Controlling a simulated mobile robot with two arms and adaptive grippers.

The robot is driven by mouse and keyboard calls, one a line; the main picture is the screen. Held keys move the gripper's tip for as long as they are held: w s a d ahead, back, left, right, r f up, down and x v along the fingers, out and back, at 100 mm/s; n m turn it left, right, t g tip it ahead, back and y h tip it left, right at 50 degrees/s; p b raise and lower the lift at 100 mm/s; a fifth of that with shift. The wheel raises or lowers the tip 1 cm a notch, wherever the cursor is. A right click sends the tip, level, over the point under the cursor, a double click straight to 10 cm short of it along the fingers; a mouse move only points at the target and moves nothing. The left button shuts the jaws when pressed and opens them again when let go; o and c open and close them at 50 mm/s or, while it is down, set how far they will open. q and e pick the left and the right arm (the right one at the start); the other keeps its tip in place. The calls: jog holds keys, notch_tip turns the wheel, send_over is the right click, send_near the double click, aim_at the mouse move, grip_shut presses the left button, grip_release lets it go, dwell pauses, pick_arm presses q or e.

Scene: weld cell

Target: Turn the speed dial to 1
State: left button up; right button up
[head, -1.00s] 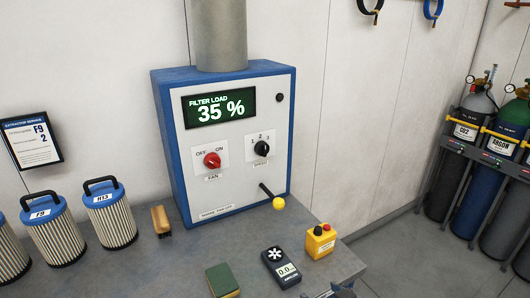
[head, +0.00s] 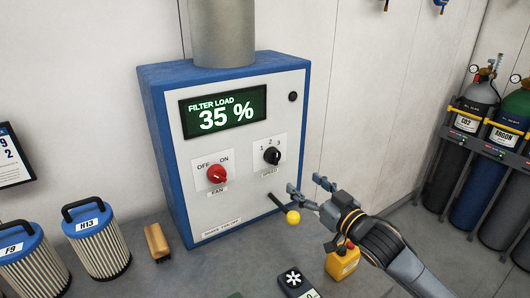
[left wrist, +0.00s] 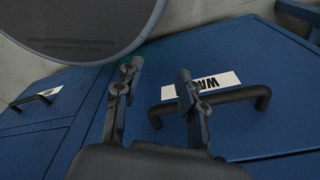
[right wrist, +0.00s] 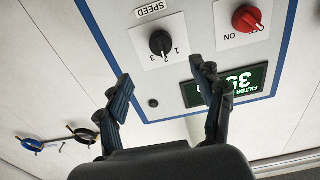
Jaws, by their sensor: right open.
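The black speed dial (head: 272,156) is on the white front panel (head: 215,220) of a blue extractor box, below the numbers 1, 2 and 3. My right gripper (head: 305,187) is open and empty, right of and below the dial, close to the yellow-ended lever (head: 292,216). My left gripper (left wrist: 157,72) is open and empty in the left wrist view, before a blue cabinet with a dark handle (left wrist: 210,104).
A red fan knob (head: 216,174) is left of the dial, under a display (head: 223,108) reading 35 %. A yellow button box (head: 342,264) stands under my right arm. Filters (head: 95,240) and a brush (head: 157,242) are at left.

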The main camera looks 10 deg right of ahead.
aim_at(277, 160)
jog(key=p+x, duration=0.1)
jog(key=x, duration=0.4)
jog(key=r+p+x, duration=0.1)
jog(key=x, duration=0.1)
jog(key=shift+w+p, duration=0.15)
jog(key=shift+p, duration=0.2)
jog(key=x, duration=0.3)
jog(key=p+x, duration=0.1)
jog(key=x, duration=0.1)
jog(key=shift+w+a+f, duration=0.2)
jog(key=shift+w, duration=0.15)
jog(key=shift+w+a, duration=0.1)
jog(key=shift+w, duration=0.05)
jog(key=shift+w+f, duration=0.1)
jog(key=shift+c, duration=0.2)
pick_arm(q)
jog(key=r, duration=0.1)
jog(key=s+r, duration=0.2)
jog(key=r, duration=0.1)
jog(key=shift+d, duration=0.1)
pick_arm(e)
jog(key=c, duration=1.1)
